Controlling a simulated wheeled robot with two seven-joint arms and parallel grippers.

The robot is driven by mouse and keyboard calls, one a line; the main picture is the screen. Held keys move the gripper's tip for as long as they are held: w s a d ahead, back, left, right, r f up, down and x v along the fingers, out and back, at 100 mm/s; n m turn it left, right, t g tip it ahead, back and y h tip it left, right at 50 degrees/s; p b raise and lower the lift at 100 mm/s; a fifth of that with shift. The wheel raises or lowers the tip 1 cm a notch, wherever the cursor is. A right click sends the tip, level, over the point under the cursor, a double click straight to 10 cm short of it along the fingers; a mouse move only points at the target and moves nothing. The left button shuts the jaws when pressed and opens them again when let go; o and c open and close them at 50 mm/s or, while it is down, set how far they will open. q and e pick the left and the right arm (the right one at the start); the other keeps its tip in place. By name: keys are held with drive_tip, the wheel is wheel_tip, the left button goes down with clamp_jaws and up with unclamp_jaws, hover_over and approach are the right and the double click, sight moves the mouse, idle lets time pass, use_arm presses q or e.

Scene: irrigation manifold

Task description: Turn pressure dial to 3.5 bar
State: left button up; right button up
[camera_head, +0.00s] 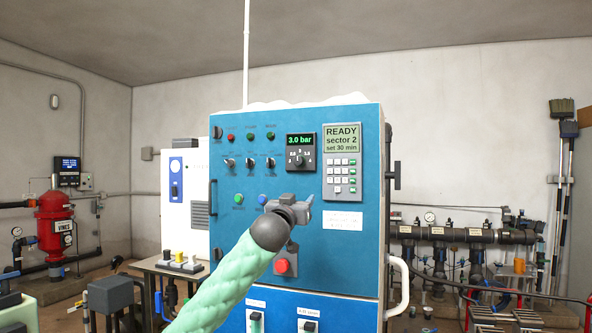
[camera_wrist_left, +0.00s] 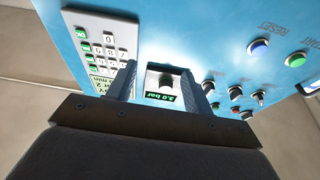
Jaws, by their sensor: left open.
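The pressure dial (camera_head: 299,161) is a dark knob on a black panel set in the blue cabinet (camera_head: 365,180). The green display (camera_head: 300,140) above it reads 3.0 bar. My left gripper (camera_head: 289,200) is in front of the cabinet, below the dial in the head view. In the left wrist view, which is turned upside down, the dial (camera_wrist_left: 165,82) appears between the two open fingers of the gripper (camera_wrist_left: 161,70), with nothing held. I cannot tell whether the fingers touch the panel. My right gripper is not in view.
A keypad (camera_head: 342,175) with a READY screen is right of the dial. Switches (camera_head: 250,162) and lamps are to its left. A red emergency button (camera_head: 282,266) is lower down. A white handle (camera_head: 399,285) sticks out at the cabinet's right edge.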

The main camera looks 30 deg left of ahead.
use_arm(q)
approach(297, 162)
drive_tip(key=w+f, duration=0.1)
drive_tip(key=t+y, duration=0.1)
drive_tip(key=shift+n, duration=0.3)
drive_tip(key=p+x, duration=0.2)
drive_tip(key=x, duration=0.5)
drive_tip(key=shift+s+d+r, duration=0.1)
drive_tip(key=shift+d+r, duration=0.05)
drive_tip(key=shift+w+p, duration=0.3)
drive_tip(key=shift+w, duration=0.25)
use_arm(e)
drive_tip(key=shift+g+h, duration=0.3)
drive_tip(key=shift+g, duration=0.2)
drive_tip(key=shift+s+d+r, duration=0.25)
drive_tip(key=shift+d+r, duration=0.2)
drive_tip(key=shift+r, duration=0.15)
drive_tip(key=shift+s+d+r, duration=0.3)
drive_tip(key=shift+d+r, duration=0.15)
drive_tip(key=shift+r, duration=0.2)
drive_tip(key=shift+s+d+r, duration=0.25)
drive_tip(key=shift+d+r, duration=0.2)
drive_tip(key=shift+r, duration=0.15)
use_arm(q)
drive_tip(key=c, duration=1)
drive_tip(key=shift+o, duration=0.2)
drive_tip(key=shift+r, duration=0.1)
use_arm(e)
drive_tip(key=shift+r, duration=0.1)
